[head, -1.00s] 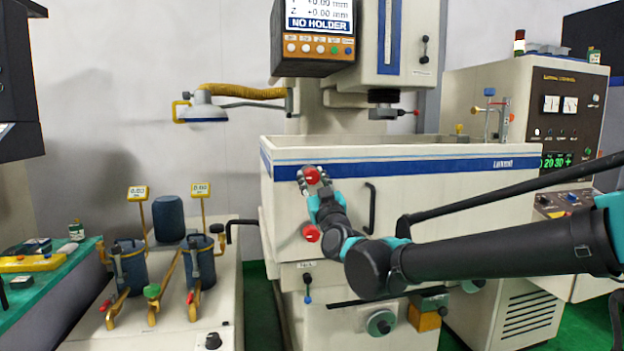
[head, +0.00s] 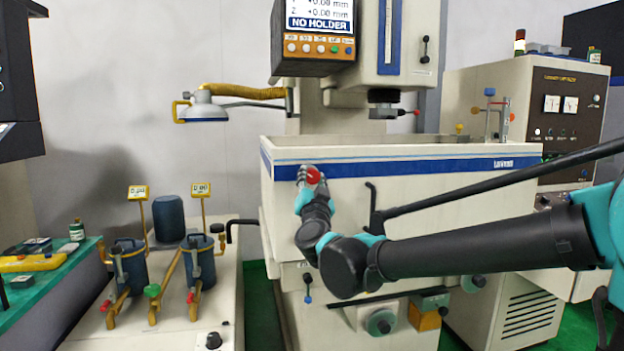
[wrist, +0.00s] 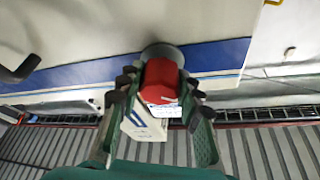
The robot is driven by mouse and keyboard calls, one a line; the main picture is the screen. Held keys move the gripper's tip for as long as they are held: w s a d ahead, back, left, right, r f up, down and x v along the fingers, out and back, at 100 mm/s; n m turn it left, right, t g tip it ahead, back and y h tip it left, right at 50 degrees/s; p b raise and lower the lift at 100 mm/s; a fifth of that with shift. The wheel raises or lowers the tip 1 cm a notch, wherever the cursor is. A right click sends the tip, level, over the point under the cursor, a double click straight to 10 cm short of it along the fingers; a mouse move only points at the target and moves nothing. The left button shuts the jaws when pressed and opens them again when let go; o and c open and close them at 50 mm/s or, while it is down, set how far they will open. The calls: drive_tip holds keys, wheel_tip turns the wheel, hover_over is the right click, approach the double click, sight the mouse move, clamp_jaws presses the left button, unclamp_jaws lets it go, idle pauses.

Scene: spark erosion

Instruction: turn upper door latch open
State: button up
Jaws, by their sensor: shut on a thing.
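The angle the latch is turned to is hard to tell. The lower red knob is hidden behind my arm.
A black door handle (head: 371,205) stands right of the latch, close to my arm. A lamp on a yellow hose (head: 203,108) is above left. A bench with filter canisters (head: 198,258) is at lower left. Valves and a handwheel (head: 380,322) are below the door.

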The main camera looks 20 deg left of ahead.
drive_tip(key=m+h, duration=0.1)
drive_tip(key=m, duration=0.2)
drive_tip(key=m+h, duration=0.2)
drive_tip(key=m, duration=0.2)
drive_tip(key=shift+h, duration=0.3)
drive_tip(key=m+g, duration=0.1)
drive_tip(key=m, duration=0.2)
drive_tip(key=m+h, duration=0.1)
drive_tip(key=m, duration=0.2)
drive_tip(key=shift+r+g+h, duration=0.1)
drive_tip(key=shift+g+h, duration=0.2)
drive_tip(key=shift+g, duration=0.1)
drive_tip(key=o, duration=1.2)
drive_tip(key=shift+c, duration=0.2)
drive_tip(key=shift+s, duration=0.15)
drive_tip(key=s+d, duration=0.2)
drive_tip(key=s, duration=0.9)
drive_tip(key=shift+s+f, duration=0.3)
drive_tip(key=shift+f, duration=0.05)
